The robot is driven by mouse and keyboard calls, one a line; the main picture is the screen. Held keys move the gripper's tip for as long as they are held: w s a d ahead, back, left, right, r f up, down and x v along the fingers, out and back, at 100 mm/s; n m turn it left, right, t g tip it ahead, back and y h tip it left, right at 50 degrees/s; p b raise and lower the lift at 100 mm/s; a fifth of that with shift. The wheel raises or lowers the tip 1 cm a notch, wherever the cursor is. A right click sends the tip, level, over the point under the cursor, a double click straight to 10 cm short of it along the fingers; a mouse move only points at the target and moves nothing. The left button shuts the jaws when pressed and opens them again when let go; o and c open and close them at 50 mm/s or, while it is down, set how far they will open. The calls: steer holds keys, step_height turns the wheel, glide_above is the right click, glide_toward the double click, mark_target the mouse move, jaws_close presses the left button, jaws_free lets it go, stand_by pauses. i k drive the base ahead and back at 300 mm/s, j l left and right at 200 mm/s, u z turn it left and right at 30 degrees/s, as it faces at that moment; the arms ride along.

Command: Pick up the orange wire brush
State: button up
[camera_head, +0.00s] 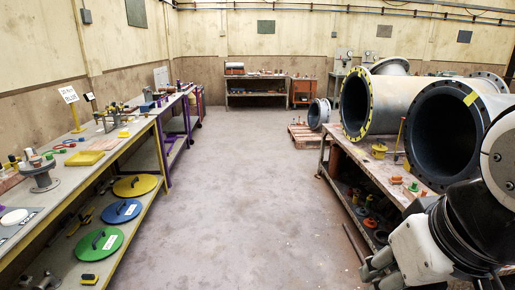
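I cannot pick out the orange wire brush with certainty. Small orange items lie on the right workbench, such as an orange-topped piece (396,180), and on its lower shelf, such as an orange piece (370,222). They are too small to tell whether one is a brush. My white and black arm comes in at the lower right, in front of the right workbench (338,161). My gripper's fingers do not show, and my arm hides part of the bench and its shelf.
A long left bench holds tools, a grey flanged pipe piece (41,177) and a yellow tray (85,158); round lids, including a green lid (99,244), lie on its shelf. Large flanged pipes (445,135) lie on the right bench. The concrete floor (240,190) between is clear.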

mark_target(395, 179)
steer(key=i+j, duration=0.1)
steer(key=i, duration=1.75)
steer(key=i+l+z, duration=0.1)
steer(key=i+z, duration=0.65)
steer(key=i+j+z, duration=0.15)
steer(key=i+z, duration=0.55)
steer(key=i+j+z, duration=0.15)
steer(key=z, duration=0.2)
steer(key=i, duration=0.1)
